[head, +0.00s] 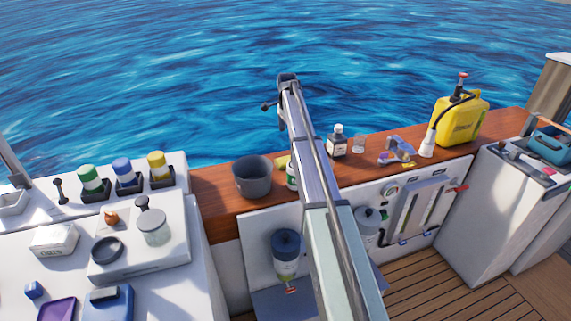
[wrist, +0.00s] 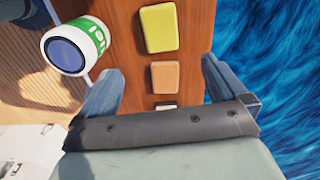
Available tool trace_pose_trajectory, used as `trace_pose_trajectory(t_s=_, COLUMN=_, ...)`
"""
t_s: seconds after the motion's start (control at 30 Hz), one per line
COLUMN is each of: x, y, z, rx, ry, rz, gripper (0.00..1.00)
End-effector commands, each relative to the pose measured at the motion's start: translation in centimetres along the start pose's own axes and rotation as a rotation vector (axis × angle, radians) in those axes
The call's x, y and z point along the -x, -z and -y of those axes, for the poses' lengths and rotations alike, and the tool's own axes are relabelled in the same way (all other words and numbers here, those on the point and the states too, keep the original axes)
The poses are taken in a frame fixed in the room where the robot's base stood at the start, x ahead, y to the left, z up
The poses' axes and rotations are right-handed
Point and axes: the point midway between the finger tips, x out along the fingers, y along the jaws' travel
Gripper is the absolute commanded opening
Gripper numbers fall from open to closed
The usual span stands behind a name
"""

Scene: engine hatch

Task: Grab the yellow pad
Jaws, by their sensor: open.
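The yellow pad (wrist: 158,28) lies flat on the brown wooden ledge, near the top middle of the wrist view. In the head view only a small part of the yellow pad (head: 283,161) shows, between the grey pot and my arm. My gripper (wrist: 160,85) is open and empty, with one finger on each side of the ledge's middle in the wrist view. The yellow pad is beyond the fingertips, apart from them. An orange pad (wrist: 165,76) lies next to the yellow one, between the fingertips in the picture. My fingers are hidden in the head view.
A green and white container with a blue end (wrist: 75,47) stands close to the left finger. A grey pot (head: 252,178) stands left of the pads. Water lies beyond the ledge.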

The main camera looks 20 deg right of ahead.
Motion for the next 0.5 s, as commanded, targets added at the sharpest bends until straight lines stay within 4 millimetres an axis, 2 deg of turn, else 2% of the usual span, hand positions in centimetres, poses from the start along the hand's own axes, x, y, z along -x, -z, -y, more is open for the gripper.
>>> trace_pose_trajectory(t_s=0.13, x=-0.2, y=-0.7, z=0.4, rx=-0.027, ry=0.007, rz=0.008, gripper=0.99)
trace_pose_trajectory(t_s=0.27, x=-1.3, y=-0.7, z=0.4, rx=-0.027, ry=0.007, rz=0.008, gripper=0.99)
trace_pose_trajectory(t_s=0.5, x=-5.1, y=-0.7, z=0.4, rx=-0.026, ry=0.005, rz=0.008, gripper=0.99)
